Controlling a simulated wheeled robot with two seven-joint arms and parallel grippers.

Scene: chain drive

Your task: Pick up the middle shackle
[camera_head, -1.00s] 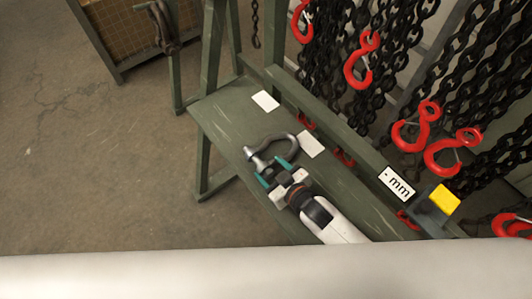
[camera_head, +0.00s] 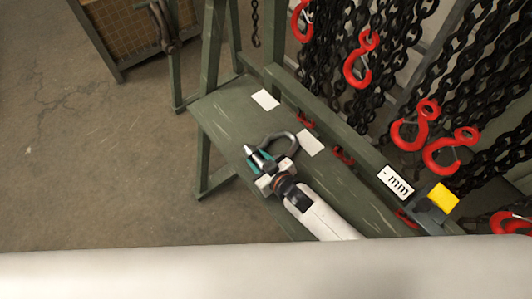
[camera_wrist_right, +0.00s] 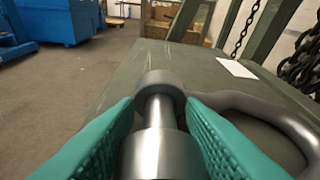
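A grey metal shackle (camera_head: 287,136) lies on the green bench shelf (camera_head: 235,125), beside a white card. In the right wrist view its pin (camera_wrist_right: 158,112) runs away from the camera and its curved bow (camera_wrist_right: 272,105) is to the right. My right gripper (camera_head: 262,161) is at the pin end of the shackle. In the wrist view its two teal fingers (camera_wrist_right: 160,108) stand on either side of the pin, with small gaps showing near the tips, so it looks open around the pin. The lower fingers are cut off by the frame. My left gripper is not in view.
White cards (camera_head: 265,99) (camera_head: 310,143) lie on the shelf. Black chains (camera_head: 395,40) with red hooks (camera_head: 358,70) hang along the right. A yellow block (camera_head: 443,198) and a label plate (camera_head: 396,182) are at the lower right. Open floor lies left.

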